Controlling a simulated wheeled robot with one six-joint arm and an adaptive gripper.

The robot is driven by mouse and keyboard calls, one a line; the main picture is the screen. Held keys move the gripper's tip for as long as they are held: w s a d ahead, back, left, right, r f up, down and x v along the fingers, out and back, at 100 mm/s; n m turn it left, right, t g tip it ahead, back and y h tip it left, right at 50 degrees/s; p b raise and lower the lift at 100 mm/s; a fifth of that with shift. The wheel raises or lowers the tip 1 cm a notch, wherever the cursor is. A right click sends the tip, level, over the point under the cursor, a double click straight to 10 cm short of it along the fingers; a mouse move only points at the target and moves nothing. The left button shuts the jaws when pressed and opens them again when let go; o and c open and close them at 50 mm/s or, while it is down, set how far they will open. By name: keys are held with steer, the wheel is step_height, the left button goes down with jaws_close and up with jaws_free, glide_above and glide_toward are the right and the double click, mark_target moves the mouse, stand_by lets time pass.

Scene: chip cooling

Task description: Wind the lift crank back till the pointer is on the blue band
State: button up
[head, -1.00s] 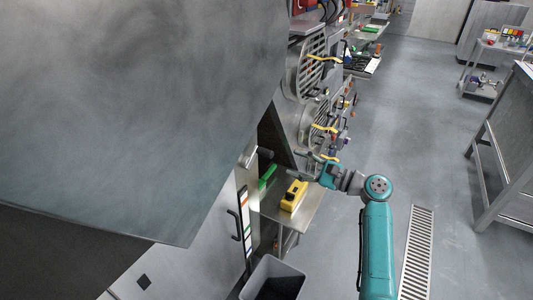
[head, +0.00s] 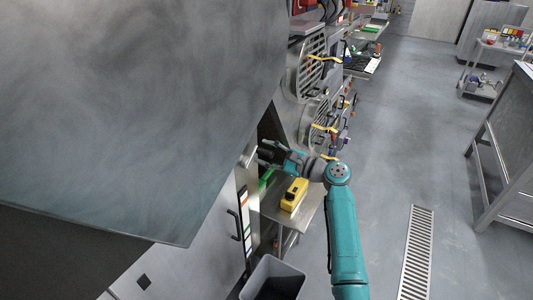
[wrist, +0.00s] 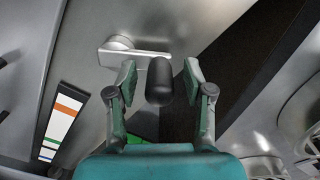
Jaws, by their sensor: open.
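The lift crank (wrist: 135,57) shows in the wrist view as a silver hub and arm with a black handle (wrist: 158,80). A bit of the crank's metal (head: 248,155) shows in the head view; my gripper covers the handle there. My gripper (head: 264,151) is open, and in the wrist view its fingers (wrist: 157,74) stand on either side of the handle, with gaps showing. The banded scale (wrist: 60,122) has orange, green and blue bands on white, and it also shows in the head view (head: 245,222). I cannot make out the pointer.
A yellow box (head: 293,194) and a green item (head: 264,182) lie on the small steel table (head: 308,208) below my arm. A grey bin (head: 275,276) stands in front. A large steel panel (head: 140,100) fills the left. Open floor lies to the right.

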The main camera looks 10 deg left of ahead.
mark_target(260, 154)
jaws_close()
steer(key=n, duration=0.1)
steer(key=s+r+n, duration=0.1)
steer(key=n, duration=0.3)
steer(key=shift+s+a+r, duration=0.25)
steer(key=shift+s, duration=0.05)
steer(key=n, duration=0.2)
steer(key=s+n, duration=0.2)
steer(key=n, duration=0.1)
steer(key=shift+s+a+r+n, duration=0.1)
steer(key=shift+a+r+n, duration=0.2)
steer(key=shift+a+r, duration=0.1)
steer(key=shift+s+a+f+n, duration=0.25)
steer(key=shift+s+f+n, duration=0.35)
steer(key=shift+n, duration=1.55)
steer(key=shift+s+a+f+n, duration=0.3)
steer(key=shift+s+n, duration=0.55)
steer(key=shift+n, duration=1.35)
steer(key=shift+s+a+f+n, duration=0.25)
steer(key=shift+s+f+n, duration=0.35)
steer(key=shift+n, duration=1.55)
